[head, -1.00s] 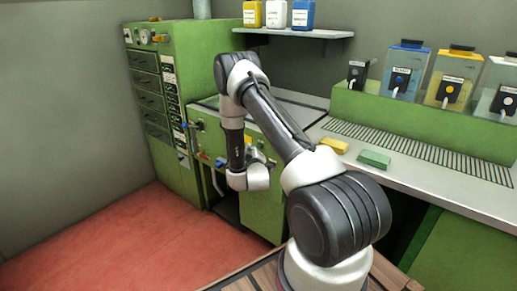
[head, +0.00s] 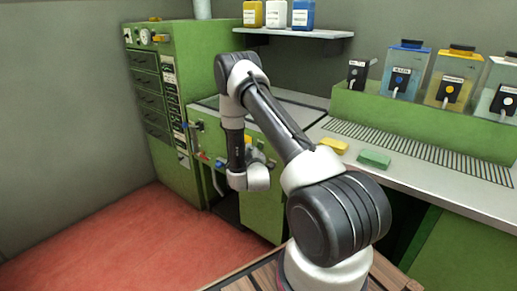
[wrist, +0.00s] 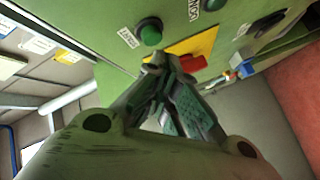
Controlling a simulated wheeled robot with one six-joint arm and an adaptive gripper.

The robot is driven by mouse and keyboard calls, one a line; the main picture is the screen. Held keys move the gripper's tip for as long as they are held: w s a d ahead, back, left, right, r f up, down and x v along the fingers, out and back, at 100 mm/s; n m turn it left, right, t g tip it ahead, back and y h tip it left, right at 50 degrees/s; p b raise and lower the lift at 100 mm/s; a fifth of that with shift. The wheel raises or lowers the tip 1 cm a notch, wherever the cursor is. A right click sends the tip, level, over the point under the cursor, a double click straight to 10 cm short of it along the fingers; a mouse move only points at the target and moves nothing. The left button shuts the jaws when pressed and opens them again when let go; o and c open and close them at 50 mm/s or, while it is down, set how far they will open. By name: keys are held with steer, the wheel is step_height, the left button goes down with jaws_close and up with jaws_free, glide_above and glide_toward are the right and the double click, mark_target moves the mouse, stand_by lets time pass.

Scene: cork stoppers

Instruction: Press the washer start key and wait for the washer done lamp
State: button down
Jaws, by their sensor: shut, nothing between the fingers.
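In the wrist view a round green button (wrist: 150,32) in a dark collar stands on the green panel, with a small white label (wrist: 128,37) beside it. A second green round part (wrist: 213,4) is cut off by the top edge, next to another label. I cannot tell for sure which is the washer start key and which the done lamp, or whether a lamp is lit. My gripper (wrist: 165,66) is shut and empty, its tips close below the green button. Contact cannot be made out. In the head view my arm hides most of the washer's panel.
A red button (wrist: 193,63) on a yellow plate (wrist: 195,45) is right beside my fingertips. A black knob (wrist: 270,22) is farther right. A yellow block (head: 334,145) and a green block (head: 374,159) lie on the counter. The red floor (head: 120,235) at left is clear.

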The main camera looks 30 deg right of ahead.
steer(key=shift+w+d, duration=0.1)
steer(key=shift+d, duration=0.3)
steer(key=shift+w+d, duration=0.15)
steer(key=shift+d, duration=0.25)
stand_by(0.6)
steer(key=shift+a, duration=0.15)
steer(key=shift+s+a, duration=0.3)
steer(key=shift+a, duration=0.35)
steer(key=shift+s+a, duration=0.3)
steer(key=shift+a, duration=0.5)
steer(key=shift+s+a, duration=0.25)
steer(key=shift+a, duration=0.5)
steer(key=shift+s+a, duration=0.3)
steer(key=shift+a, duration=0.5)
